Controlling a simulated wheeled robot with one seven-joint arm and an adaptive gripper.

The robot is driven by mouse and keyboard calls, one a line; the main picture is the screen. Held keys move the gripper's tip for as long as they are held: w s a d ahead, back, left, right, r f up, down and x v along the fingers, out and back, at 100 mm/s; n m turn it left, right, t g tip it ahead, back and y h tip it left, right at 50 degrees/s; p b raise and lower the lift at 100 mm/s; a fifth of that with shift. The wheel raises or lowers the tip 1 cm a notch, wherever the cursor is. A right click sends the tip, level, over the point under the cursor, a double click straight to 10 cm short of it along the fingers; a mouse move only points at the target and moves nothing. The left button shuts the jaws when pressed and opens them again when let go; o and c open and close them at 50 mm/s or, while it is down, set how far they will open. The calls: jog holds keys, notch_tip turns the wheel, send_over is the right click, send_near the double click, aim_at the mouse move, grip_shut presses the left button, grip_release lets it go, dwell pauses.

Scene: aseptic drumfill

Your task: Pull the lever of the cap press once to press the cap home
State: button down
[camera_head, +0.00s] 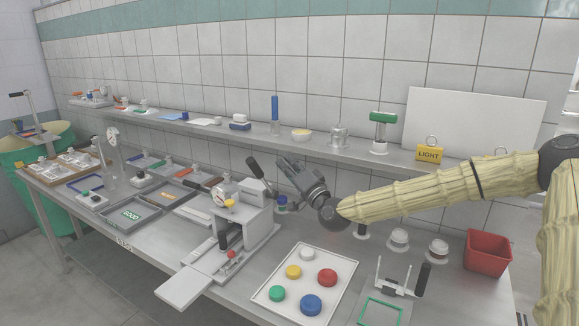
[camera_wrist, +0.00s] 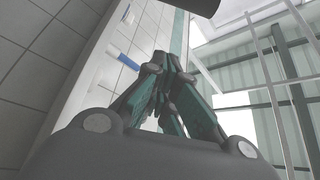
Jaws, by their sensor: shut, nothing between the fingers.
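A grey bench machine (camera_head: 243,222), which looks like the cap press, stands mid-bench with a round gauge at its upper left. A lever with a black grip (camera_head: 254,167) rises from its top and leans up to the left. My gripper (camera_head: 284,164) is just right of the lever, at about the grip's height, pointing up and left; I cannot tell whether they touch. In the wrist view the gripper fingers (camera_wrist: 166,68) meet at their tips, shut and empty; the lever cannot be made out there. I cannot make out a cap inside the machine.
A white tray (camera_head: 262,291) with several coloured caps lies in front, right of the machine. A fixture with a black handle (camera_head: 423,279) and a red bin (camera_head: 487,253) are farther right. A shelf (camera_head: 350,155) with small items runs behind my gripper along the tiled wall.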

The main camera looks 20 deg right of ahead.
aim_at(262, 179)
jog(key=w+a+p, duration=0.4)
jog(key=shift+w+a+f, duration=0.15)
jog(key=shift+w+f, duration=0.1)
jog(key=shift+w, duration=0.05)
dwell(0.4)
jog(key=shift+f, duration=0.1)
